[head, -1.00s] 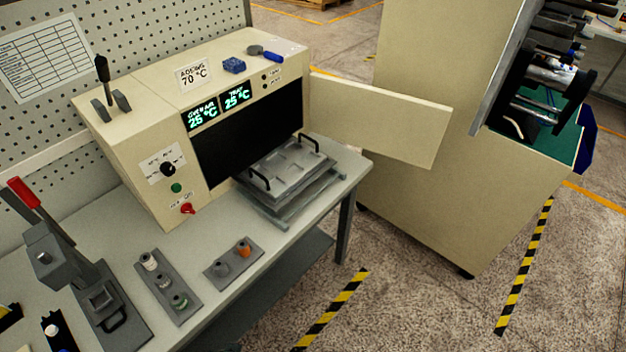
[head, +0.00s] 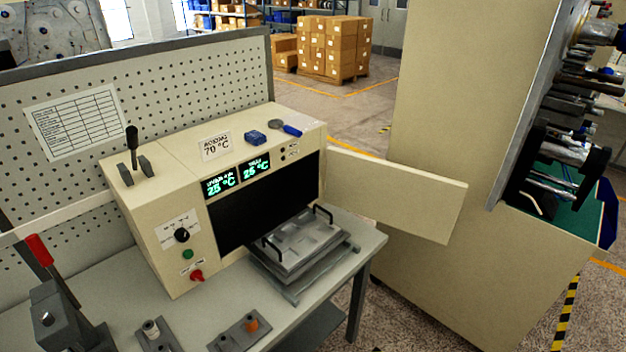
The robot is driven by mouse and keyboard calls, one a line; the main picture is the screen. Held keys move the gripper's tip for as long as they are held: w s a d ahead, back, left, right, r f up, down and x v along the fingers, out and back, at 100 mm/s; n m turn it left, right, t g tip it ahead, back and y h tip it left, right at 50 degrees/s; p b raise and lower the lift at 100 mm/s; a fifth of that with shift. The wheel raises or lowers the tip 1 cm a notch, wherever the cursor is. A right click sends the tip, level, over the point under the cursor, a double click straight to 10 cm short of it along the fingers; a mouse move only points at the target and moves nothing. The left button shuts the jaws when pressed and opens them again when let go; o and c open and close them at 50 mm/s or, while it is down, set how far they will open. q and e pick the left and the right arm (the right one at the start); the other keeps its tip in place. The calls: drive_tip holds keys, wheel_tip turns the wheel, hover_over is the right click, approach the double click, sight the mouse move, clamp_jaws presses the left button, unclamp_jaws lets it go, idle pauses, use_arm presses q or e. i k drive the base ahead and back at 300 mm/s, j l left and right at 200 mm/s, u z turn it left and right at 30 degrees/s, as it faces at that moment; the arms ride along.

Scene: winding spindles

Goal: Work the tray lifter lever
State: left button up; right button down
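A black-handled lever (head: 132,147) stands upright between two grey brackets on top of the cream oven box (head: 140,215), at its left end. I take it for the tray lifter lever, but no label on it can be read. A grey tray (head: 302,243) with two black handles sits on rails in front of the oven's dark opening (head: 268,200). Another lever with a red grip (head: 38,249) belongs to a dark press at the lower left. Neither of my grippers is in view.
The oven door (head: 395,195) hangs open to the right, near a tall cream machine (head: 470,120). Small holders with spools (head: 240,332) stand on the bench front.

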sight(132, 137)
drive_tip(key=u, duration=1.25)
drive_tip(key=i+j+z, duration=0.2)
drive_tip(key=i+j, duration=0.05)
